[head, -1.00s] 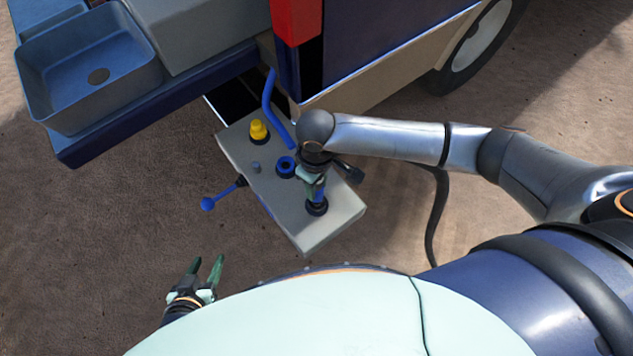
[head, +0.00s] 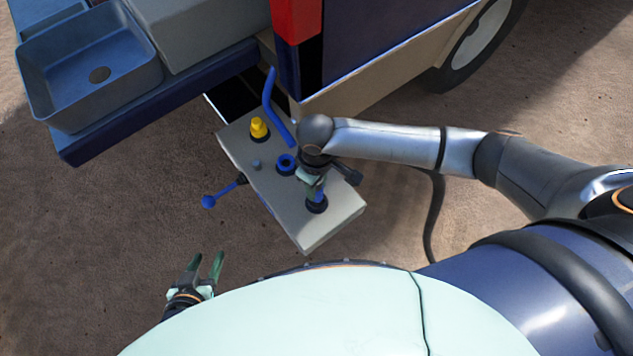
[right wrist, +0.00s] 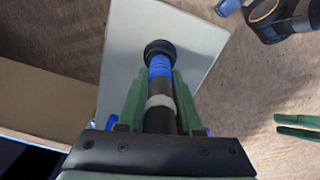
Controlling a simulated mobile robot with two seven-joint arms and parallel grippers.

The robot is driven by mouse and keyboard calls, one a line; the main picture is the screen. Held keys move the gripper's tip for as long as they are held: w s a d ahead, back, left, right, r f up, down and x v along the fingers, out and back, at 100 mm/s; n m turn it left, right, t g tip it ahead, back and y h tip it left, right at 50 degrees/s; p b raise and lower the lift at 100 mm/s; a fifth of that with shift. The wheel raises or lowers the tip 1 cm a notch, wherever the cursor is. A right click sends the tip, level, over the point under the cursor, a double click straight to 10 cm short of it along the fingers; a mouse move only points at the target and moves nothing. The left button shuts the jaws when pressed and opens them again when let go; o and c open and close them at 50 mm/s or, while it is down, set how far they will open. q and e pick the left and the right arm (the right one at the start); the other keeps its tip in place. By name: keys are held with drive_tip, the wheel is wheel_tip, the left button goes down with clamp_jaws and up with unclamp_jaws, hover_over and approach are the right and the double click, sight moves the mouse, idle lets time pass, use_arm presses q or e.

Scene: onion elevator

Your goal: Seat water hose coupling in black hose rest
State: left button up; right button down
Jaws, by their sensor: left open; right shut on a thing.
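My right gripper (head: 313,183) points down over the near end of the pale panel (head: 335,212). It is shut on the water hose coupling (right wrist: 160,68), which is blue and ribbed with a pale band and a dark part. The coupling also shows in the head view (head: 319,195). Its far end meets the black hose rest (right wrist: 159,47), a round black ring on the panel, also seen in the head view (head: 316,206). How deep it sits inside the ring is hidden. My left gripper (head: 205,266) is open and empty, left of the panel's near end.
On the panel stand a yellow cap (head: 259,129), a blue ring fitting (head: 286,165) and a small grey knob (head: 256,164). A blue-knobbed lever (head: 209,201) sticks out left. A blue bent pipe (head: 269,100) and a sink (head: 90,75) are behind. A dark hose (head: 434,215) hangs to the right.

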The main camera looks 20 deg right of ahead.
drive_tip(key=c, duration=0.5)
unclamp_jaws()
wheel_tip(320, 180, up, 13)
drive_tip(key=shift+f+p, duration=0.2)
drive_tip(key=shift+p, duration=0.55)
